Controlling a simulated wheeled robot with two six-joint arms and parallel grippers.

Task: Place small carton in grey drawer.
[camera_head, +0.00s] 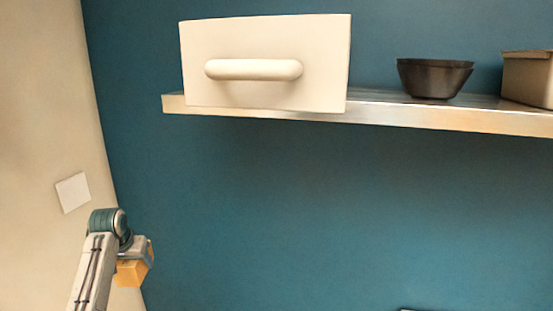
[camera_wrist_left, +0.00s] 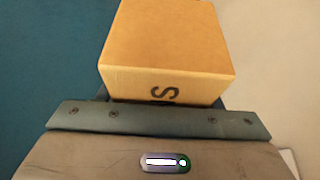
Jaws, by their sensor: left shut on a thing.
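The small carton (camera_head: 131,273) is a yellow-orange box low at the left in the head view. My left gripper (camera_head: 140,258) is shut on it and holds it in the air in front of the wall. In the left wrist view the carton (camera_wrist_left: 168,45) fills the top middle, with a dark letter on its near face. The fingertips are hidden there behind the carton and gripper body. A pale box-like drawer front (camera_head: 265,90) with a rounded handle sits on the shelf, higher and to the right of my gripper; it looks shut. My right gripper is not in view.
A metal shelf (camera_head: 400,115) runs along the blue wall. A dark bowl (camera_head: 434,78) and a beige container (camera_head: 528,80) stand on it to the right. A white switch plate (camera_head: 73,193) is on the left wall.

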